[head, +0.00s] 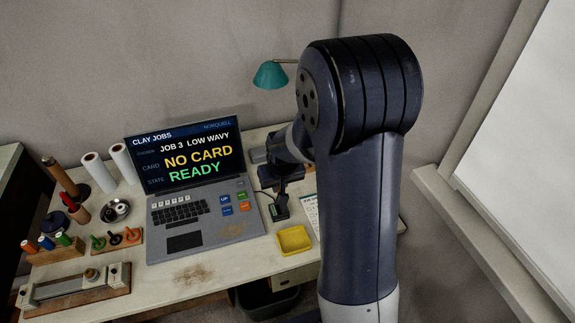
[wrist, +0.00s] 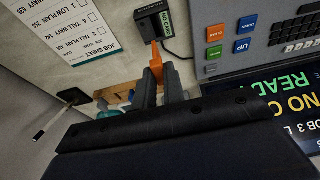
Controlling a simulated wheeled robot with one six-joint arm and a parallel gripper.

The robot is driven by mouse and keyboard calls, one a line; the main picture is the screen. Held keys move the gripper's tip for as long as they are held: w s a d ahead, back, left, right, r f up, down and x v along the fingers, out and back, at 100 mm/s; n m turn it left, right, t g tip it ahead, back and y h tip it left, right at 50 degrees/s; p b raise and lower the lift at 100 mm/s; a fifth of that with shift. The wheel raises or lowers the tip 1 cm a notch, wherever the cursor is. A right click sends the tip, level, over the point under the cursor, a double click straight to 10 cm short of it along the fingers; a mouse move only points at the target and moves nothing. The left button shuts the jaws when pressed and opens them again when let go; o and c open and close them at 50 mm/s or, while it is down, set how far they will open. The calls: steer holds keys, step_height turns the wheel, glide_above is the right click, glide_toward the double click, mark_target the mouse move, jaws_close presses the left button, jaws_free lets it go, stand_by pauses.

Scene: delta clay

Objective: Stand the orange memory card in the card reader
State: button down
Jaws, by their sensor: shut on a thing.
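My gripper (wrist: 160,78) is shut on the orange memory card (wrist: 155,56), whose far end sticks out past the fingertips. In the head view my gripper (head: 285,185) hangs just above the reader (head: 281,207), and the card is not discernible there. The laptop (head: 205,190) screen reads "NO CARD" and "READY".
The laptop is to the left in the head view. A teal lamp (head: 271,74) stands behind. Clay tools and rolls crowd the table's left side.

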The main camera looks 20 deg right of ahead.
steer(key=shift+s+a+f, duration=0.15)
steer(key=shift+s+f, duration=0.1)
steer(key=shift+f, duration=0.05)
steer(key=shift+f+b, duration=1.85)
steer(key=shift+f, duration=0.25)
steer(key=shift+f+b, duration=0.1)
steer(key=shift+b, duration=0.25)
steer(key=shift+f+b, duration=0.85)
steer(key=shift+f, duration=0.15)
steer(key=c, duration=1.1)
jaws_free()
steer(key=shift+r, duration=0.2)
